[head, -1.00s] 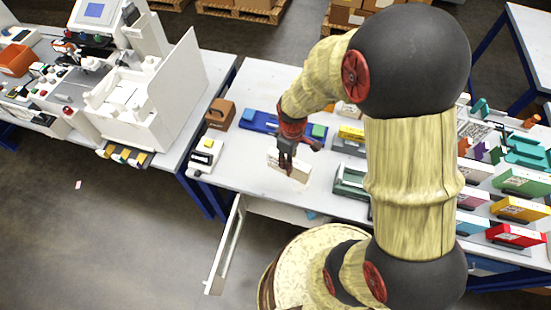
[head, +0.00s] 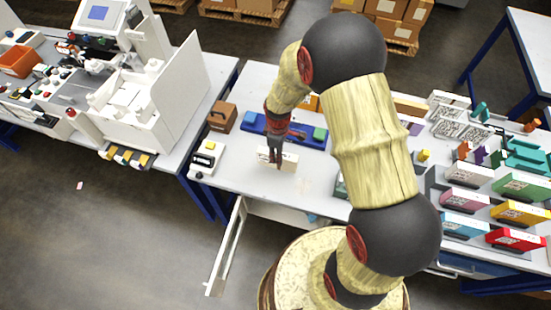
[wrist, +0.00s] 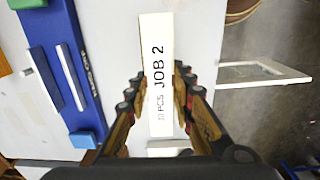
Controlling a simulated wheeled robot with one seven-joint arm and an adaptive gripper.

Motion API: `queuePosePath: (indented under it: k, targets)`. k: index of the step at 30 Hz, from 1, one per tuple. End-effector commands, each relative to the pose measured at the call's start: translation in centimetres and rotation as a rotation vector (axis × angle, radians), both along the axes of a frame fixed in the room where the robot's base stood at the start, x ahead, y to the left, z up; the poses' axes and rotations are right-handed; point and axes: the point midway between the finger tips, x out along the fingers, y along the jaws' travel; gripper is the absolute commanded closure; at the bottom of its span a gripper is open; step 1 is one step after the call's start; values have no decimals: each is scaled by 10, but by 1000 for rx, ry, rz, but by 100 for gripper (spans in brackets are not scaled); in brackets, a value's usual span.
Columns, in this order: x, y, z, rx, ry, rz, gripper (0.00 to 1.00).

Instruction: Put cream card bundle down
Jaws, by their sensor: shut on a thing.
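The cream card bundle (head: 287,160) is a flat pale block at the near side of the blue tray on the white table. In the wrist view the bundle (wrist: 159,60) bears the label "JOB 2" and lies between my gripper's fingers. My gripper (head: 275,163) points down and is shut on the bundle; it also shows in the wrist view (wrist: 158,92). I cannot tell whether the bundle's underside touches the table.
The blue tray (head: 258,124) holds blue and green blocks just behind the bundle. A brown box (head: 222,117) and a small white device (head: 206,158) stand to the left. Coloured card holders (head: 516,238) fill the right side. An open drawer (head: 228,245) juts out below the table's front.

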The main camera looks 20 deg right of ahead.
Motion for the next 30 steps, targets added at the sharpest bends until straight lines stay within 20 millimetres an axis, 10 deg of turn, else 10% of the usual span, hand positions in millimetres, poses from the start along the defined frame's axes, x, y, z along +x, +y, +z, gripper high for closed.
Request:
queuePosePath:
  k: [28,29,30]
  targets:
    - [18,3,-55,0,0,0,100]
    - [18,3,-55,0,0,0,75]
    - [18,3,-54,0,0,0,73]
